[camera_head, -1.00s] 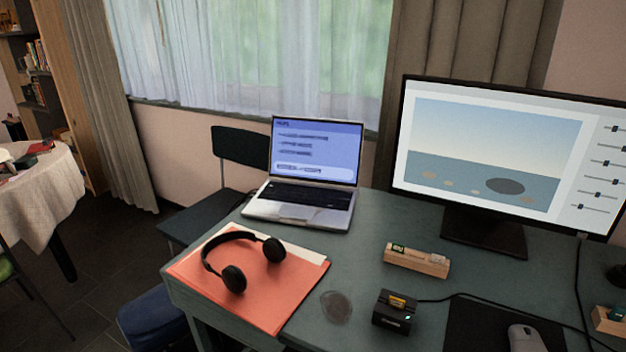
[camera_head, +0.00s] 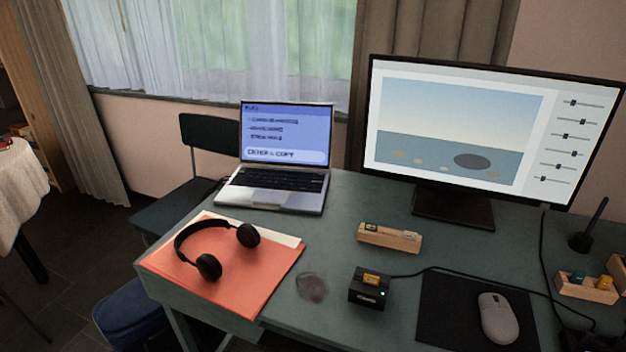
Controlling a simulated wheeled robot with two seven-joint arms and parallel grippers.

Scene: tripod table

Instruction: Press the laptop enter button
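An open silver laptop (camera_head: 272,199) stands at the back left of the grey-green desk, its black keyboard (camera_head: 278,179) facing me. Its lit blue screen (camera_head: 286,133) shows several lines of text and a light bar that seems to read "ENTER to COPY". The enter key is too small to pick out among the keys. Nothing covers the keyboard. Neither of my grippers shows in this view.
Black headphones (camera_head: 208,266) lie on an orange folder (camera_head: 246,287) in front of the laptop. A wooden block (camera_head: 390,238), a black card reader-like box (camera_head: 370,288), a mouse (camera_head: 498,318) and a large monitor (camera_head: 480,135) stand to the right. A dark chair (camera_head: 209,140) is behind at left.

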